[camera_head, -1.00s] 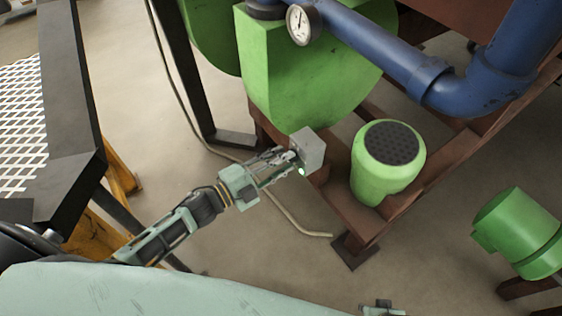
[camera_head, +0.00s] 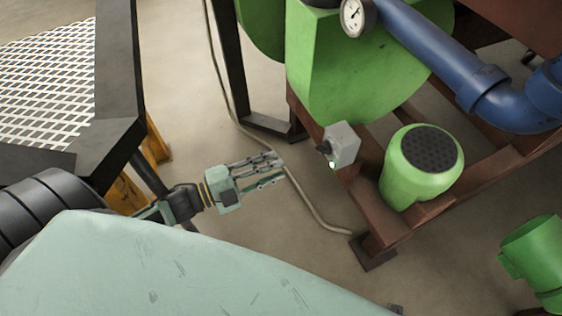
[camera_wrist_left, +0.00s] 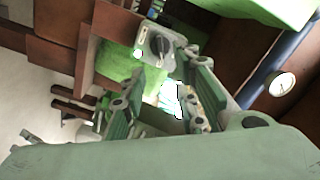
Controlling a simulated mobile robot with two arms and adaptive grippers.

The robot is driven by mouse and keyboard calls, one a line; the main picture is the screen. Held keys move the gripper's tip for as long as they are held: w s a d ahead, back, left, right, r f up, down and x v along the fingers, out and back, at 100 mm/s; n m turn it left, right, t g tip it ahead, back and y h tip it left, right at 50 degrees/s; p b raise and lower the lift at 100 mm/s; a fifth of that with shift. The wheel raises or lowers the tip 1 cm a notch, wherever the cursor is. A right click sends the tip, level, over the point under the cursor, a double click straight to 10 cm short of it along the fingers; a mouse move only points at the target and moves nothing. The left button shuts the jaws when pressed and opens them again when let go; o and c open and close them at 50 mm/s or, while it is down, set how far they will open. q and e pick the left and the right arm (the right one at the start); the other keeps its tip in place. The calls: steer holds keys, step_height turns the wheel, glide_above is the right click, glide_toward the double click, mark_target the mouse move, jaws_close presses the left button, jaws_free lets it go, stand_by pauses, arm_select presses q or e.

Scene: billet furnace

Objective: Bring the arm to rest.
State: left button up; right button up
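My left gripper (camera_head: 277,170) is open and empty over the floor, to the left of a small grey switch box (camera_head: 345,144). The box sits on the red-brown steel frame and has a dark knob and a lit green lamp on its face. A gap separates the fingertips from the box. In the left wrist view, the two fingers of my left gripper (camera_wrist_left: 160,105) stand apart, with the box (camera_wrist_left: 157,45) and its knob beyond them. My right gripper is not in view.
A black-framed table with white mesh (camera_head: 115,75) stands at the left. Green machinery (camera_head: 350,70), a blue pipe (camera_head: 430,45) with a gauge (camera_head: 355,17), and a green motor (camera_head: 418,180) stand on the frame. A hose (camera_head: 305,200) lies on the floor.

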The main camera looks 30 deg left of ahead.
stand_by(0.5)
